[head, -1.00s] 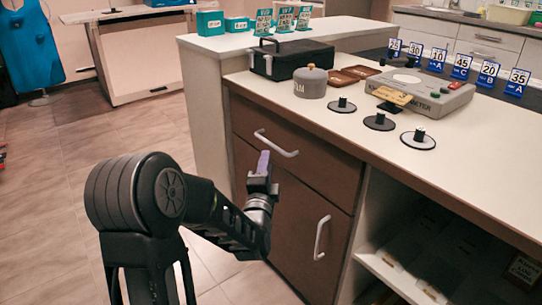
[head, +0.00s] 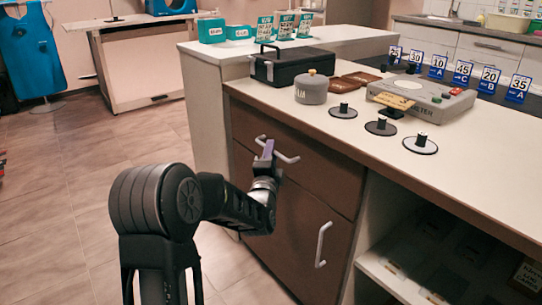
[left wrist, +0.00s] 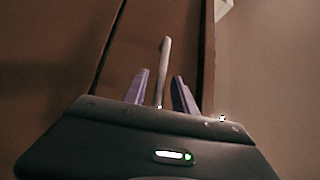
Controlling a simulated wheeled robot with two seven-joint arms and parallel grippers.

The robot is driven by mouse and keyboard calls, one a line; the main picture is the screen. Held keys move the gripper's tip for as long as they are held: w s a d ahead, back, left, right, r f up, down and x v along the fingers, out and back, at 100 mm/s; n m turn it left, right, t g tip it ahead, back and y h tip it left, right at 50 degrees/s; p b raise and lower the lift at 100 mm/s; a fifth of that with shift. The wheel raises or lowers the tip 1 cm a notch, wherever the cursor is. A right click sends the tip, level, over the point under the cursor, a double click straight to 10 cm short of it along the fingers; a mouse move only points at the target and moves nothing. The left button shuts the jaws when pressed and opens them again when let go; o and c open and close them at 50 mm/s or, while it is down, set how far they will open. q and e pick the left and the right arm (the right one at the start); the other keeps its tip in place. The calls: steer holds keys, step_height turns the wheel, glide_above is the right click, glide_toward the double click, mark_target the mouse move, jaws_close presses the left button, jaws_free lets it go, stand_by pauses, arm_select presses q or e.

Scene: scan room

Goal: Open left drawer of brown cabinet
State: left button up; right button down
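The brown cabinet (head: 282,231) stands under the pale counter. Its left drawer (head: 322,170) looks shut, its front flush with the cabinet face. The drawer's light bar handle (head: 286,158) runs across the front. My left gripper (head: 267,150) is at this handle and hides part of it. In the left wrist view, the handle (left wrist: 165,50) stands between the two purple fingers of my left gripper (left wrist: 161,75). The fingers are apart, with a gap on each side of the bar. My right gripper is in neither view.
A lower door with an upright handle (head: 322,244) is below the drawer. Open shelves (head: 400,289) lie to its right. The counter top (head: 345,98) holds a black case (head: 290,66), a grey pot (head: 312,89) and a meter (head: 425,98).

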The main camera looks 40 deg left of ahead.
arm_select(q)
steer(key=shift+c, duration=0.3)
jaws_close()
stand_by(1.1)
